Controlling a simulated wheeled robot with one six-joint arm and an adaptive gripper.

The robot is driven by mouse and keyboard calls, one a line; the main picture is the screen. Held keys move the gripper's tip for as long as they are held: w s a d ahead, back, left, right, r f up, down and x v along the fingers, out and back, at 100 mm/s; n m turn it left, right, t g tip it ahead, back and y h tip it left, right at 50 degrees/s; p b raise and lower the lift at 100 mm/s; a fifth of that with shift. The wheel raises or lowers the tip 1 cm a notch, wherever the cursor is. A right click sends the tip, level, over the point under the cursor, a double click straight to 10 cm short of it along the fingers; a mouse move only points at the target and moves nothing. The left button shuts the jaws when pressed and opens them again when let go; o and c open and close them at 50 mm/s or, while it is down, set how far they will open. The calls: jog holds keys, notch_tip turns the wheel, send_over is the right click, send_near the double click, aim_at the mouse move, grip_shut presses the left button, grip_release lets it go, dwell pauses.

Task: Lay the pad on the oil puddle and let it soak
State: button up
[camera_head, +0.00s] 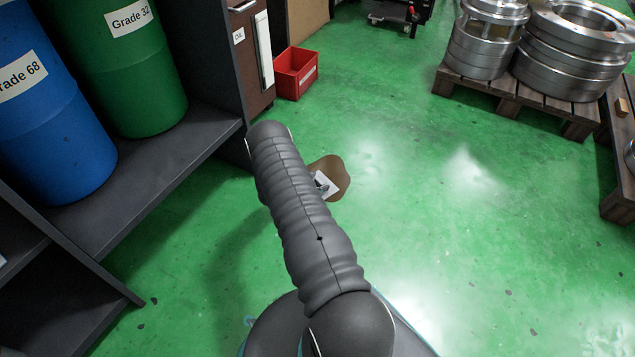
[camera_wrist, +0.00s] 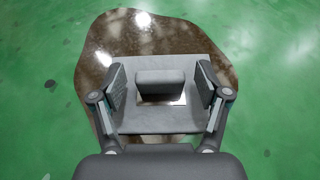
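The brown oil puddle (camera_head: 338,172) is on the green floor, partly hidden by my arm in the head view. It fills much of the wrist view (camera_wrist: 190,38). The flat grey pad (camera_wrist: 160,122) lies over the middle and near part of the puddle, and brown oil shows around its far side and edges. A grey block-shaped grip (camera_wrist: 160,82) stands at the pad's middle. The pad shows as a small pale patch in the head view (camera_head: 326,186). My gripper (camera_wrist: 160,76) is open above the pad, its fingers on either side of the grip with gaps.
A dark shelf (camera_head: 150,180) with a blue drum (camera_head: 45,110) and a green drum (camera_head: 125,70) stands at left. A red bin (camera_head: 295,73) is by the cabinet (camera_head: 250,55). Metal rings sit on a pallet (camera_head: 510,100) at upper right. The floor right of the puddle is clear.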

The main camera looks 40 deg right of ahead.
jog(key=shift+r, duration=0.1)
jog(key=shift+r, duration=0.15)
jog(key=p+v, duration=0.1)
jog(key=v, duration=1)
jog(key=shift+a, duration=0.35)
jog(key=shift+w+a+r, duration=0.1)
jog(key=shift+a+r, duration=0.05)
jog(key=shift+r, duration=0.1)
jog(key=s+a+r+m+y, duration=0.2)
jog(key=r+m, duration=0.1)
jog(key=r, duration=0.8)
jog(key=s+a+r+m+g+y, duration=0.1)
jog(key=s+a+r+m, duration=0.2)
jog(key=r, duration=0.8)
jog(key=s+a+r+m+y, duration=0.15)
jog(key=r+m, duration=0.25)
jog(key=r, duration=0.6)
jog(key=s+a+r+m+t+y, duration=0.3)
jog(key=s+a+r, duration=0.6)
jog(key=s, duration=0.3)
jog(key=s+a+r+m+t+y, duration=0.3)
jog(key=s+a+r+m+y, duration=0.2)
jog(key=s+a+r, duration=0.4)
jog(key=s+y, duration=0.1)
jog(key=s, duration=0.2)
jog(key=shift+a+r+t, duration=0.25)
jog(key=shift+r+t, duration=0.05)
